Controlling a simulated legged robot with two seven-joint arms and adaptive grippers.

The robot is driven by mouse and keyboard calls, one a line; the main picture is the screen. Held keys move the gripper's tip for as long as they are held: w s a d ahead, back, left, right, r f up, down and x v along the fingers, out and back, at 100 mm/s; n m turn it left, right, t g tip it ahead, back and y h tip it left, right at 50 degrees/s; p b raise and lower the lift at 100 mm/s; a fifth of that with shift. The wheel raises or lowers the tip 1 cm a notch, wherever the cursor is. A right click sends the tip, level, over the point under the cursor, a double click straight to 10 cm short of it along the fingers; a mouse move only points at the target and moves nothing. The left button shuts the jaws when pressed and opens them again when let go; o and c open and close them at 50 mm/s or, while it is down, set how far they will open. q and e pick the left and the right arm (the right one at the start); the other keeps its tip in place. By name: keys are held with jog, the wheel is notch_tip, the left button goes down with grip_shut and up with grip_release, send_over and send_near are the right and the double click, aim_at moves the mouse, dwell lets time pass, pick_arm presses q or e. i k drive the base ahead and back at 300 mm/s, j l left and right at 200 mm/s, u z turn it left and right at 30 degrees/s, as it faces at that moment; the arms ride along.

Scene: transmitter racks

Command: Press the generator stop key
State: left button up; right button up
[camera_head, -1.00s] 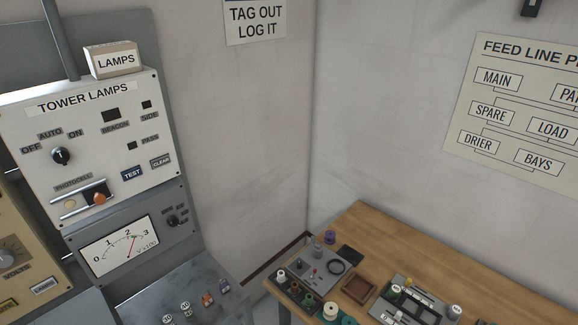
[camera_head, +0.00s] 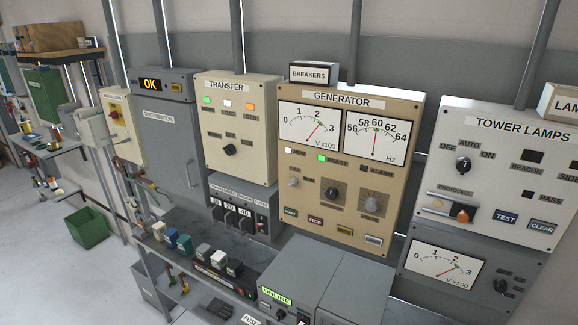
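The generator panel (camera_head: 402,105) is a tan box on the wall, right of centre in the head view. It carries two dial meters and a lit green lamp (camera_head: 322,158). The stop key (camera_head: 315,220) is a small dark red key labelled STOP on the panel's lower row. Nothing touches the stop key. Neither of my grippers is in view.
The transfer panel (camera_head: 236,110) is left of the generator panel, and the tower lamps panel (camera_head: 510,140) is right of it. A grey box with an ONLINE display (camera_head: 277,297) stands below. A shelf with several small blocks (camera_head: 203,252) is lower left. A green bin (camera_head: 87,227) stands on the floor.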

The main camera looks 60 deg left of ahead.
aim_at(319, 222)
jog(key=u, duration=1.75)
